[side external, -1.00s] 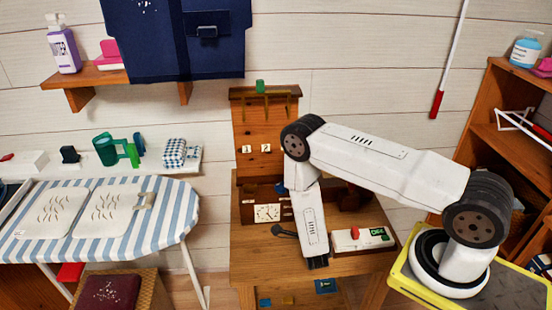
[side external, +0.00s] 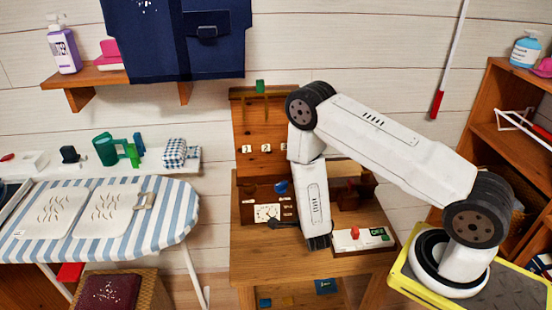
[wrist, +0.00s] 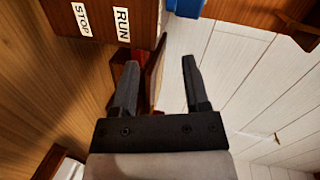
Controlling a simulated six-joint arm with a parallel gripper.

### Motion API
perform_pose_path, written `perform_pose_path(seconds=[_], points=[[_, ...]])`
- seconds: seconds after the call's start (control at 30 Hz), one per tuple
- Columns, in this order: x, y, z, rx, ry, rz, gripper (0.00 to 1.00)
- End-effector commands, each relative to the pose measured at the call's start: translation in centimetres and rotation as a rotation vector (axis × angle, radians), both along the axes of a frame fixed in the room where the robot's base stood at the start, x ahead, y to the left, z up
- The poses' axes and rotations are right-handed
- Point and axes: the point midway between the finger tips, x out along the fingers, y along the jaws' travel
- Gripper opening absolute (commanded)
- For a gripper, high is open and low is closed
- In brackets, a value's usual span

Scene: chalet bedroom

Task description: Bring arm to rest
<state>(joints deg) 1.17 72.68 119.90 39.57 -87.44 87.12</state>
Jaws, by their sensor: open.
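My arm reaches over the wooden workbench (side external: 265,262) from the right in the side external view. A dark wooden panel with STOP and RUN labels (wrist: 100,22) is just beyond the left finger. In the side external view the fingers cannot be clearly made out.
A white box (side external: 362,240) with a red knob and green label is right of my arm's end. A white dial (side external: 267,212) and blue knob (side external: 281,186) are left of it. A striped ironing board (side external: 110,220) stands left, and shelves (side external: 505,105) stand right.

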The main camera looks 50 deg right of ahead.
Motion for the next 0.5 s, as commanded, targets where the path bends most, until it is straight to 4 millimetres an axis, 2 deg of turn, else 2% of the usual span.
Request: perform_pose_path(seconds=[0.37, 0.5], points=[[-0.5, 1.2, 3.3, -0.014, 0.284, 0.141, 0.59], [0.0, 2.5, 4.5, -0.022, 0.402, 0.241, 0.59]])
